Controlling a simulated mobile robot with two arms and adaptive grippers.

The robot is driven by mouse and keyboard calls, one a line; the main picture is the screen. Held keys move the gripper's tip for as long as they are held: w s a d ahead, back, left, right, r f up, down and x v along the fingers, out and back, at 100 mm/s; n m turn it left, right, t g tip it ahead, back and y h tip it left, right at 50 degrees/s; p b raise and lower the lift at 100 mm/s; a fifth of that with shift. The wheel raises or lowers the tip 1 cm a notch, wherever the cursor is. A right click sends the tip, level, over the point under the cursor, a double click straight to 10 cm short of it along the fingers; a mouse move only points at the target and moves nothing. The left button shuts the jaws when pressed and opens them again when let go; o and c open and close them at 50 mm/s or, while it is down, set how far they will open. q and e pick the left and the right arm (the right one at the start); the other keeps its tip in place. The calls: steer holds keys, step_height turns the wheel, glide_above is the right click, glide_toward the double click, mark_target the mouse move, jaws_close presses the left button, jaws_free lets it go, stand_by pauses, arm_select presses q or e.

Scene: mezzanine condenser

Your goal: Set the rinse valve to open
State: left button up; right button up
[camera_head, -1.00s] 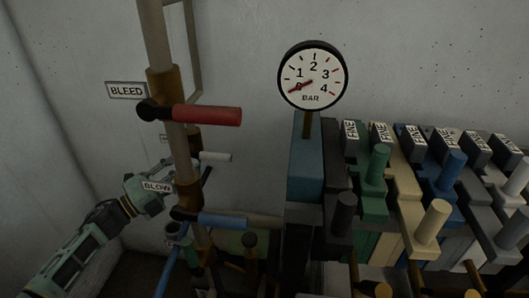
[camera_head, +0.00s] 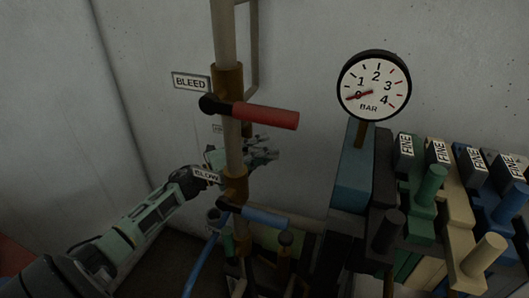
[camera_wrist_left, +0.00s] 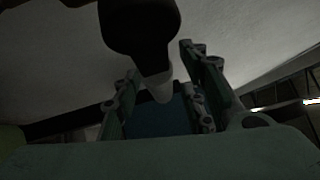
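The rinse valve is not plainly labelled; a small plate (camera_head: 217,128) behind the pipe is mostly hidden and unreadable. In the left wrist view a dark hub with a pale handle (camera_wrist_left: 157,86) points between the two fingers of my left gripper (camera_wrist_left: 160,65). The fingers are apart, one on each side of the pale handle, and I see no clear contact. In the head view my left gripper (camera_head: 266,149) reaches behind the vertical pipe, with its fingers open on the pipe's right side. The pale handle is hard to pick out there. My right gripper is not in view.
The red bleed handle (camera_head: 265,116) sticks out right, above my left gripper. The pipe (camera_head: 232,150) stands before the gripper. A gauge (camera_head: 374,86) and a lever bank (camera_head: 425,190) stand right.

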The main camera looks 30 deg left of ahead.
arm_select(q)
steer(key=c, duration=0.5)
jaws_close()
